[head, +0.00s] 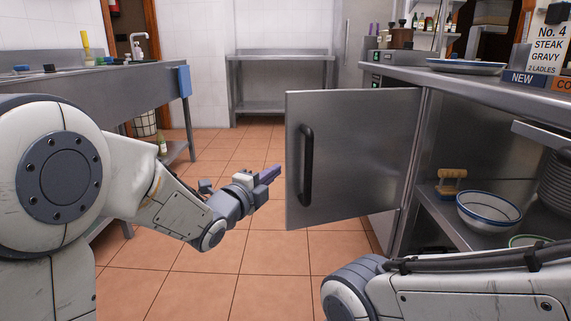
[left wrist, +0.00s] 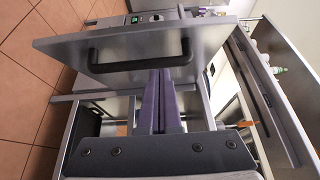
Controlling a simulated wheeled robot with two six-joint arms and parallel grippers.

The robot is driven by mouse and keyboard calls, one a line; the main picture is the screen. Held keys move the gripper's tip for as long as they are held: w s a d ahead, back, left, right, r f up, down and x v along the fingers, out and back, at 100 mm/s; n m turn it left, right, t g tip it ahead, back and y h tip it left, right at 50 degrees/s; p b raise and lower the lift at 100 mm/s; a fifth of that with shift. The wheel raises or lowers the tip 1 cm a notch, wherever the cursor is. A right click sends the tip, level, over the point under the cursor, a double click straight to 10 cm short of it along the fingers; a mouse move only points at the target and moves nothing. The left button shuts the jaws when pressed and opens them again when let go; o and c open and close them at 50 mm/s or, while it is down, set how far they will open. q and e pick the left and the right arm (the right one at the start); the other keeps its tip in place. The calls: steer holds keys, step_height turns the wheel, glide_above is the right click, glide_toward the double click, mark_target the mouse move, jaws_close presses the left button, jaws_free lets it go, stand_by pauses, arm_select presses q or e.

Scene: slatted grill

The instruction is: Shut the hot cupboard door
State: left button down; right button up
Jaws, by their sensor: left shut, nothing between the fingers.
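The hot cupboard door (head: 352,150) is a grey steel panel standing wide open, its free edge to the left. A black bar handle (head: 306,165) is on it; in the left wrist view the door (left wrist: 62,48) and handle (left wrist: 140,62) lie ahead of my fingers. My left gripper (head: 268,175) has purple fingers, is shut and empty, and is just left of the door's free edge. Its fingertips (left wrist: 160,78) overlap the door in the left wrist view; I cannot tell whether they touch. My right arm shows at lower right, its gripper out of view.
A sink bench (head: 105,88) stands at left. The tiled floor (head: 215,150) between is clear.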

arm_select(q)
steer(key=b, duration=0.3)
glide_toward(292, 149)
steer(key=w+d, duration=0.1)
steer(key=d, duration=0.3)
steer(key=w, duration=0.2)
steer(key=shift+w+a+f, duration=0.2)
steer(key=shift+w+a, duration=0.1)
steer(key=shift+w+a+r+b, duration=0.1)
steer(key=shift+w+a+b, duration=0.15)
steer(key=shift+w, duration=0.5)
steer(key=shift+w, duration=0.1)
